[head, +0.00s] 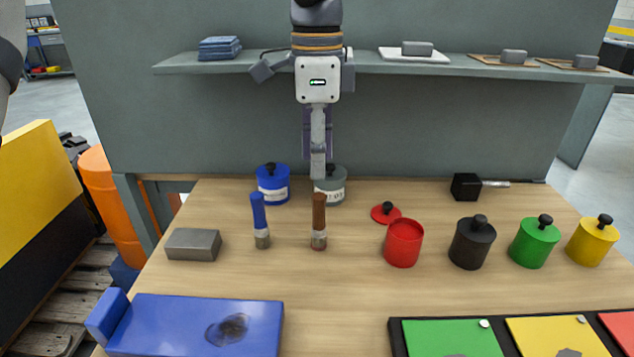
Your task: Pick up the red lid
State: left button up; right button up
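The red lid (379,217) lies on the wooden table with its black knob up. It is just behind the open red canister (403,246), which stands upright without a lid. My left gripper (318,174) points down at the back of the table, left of the red lid and apart from it. It shows in front of the grey canister (334,190) and partly hides it. The fingers are seen edge-on, so their opening is hidden. No object shows in them. My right gripper is out of view.
Black (470,247), green (534,246) and yellow (590,246) lidded canisters stand right of the red one. A shelf (430,68) crosses behind. The table's middle front is clear.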

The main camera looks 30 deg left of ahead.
aim_at(383, 213)
jog(key=k, duration=1.5)
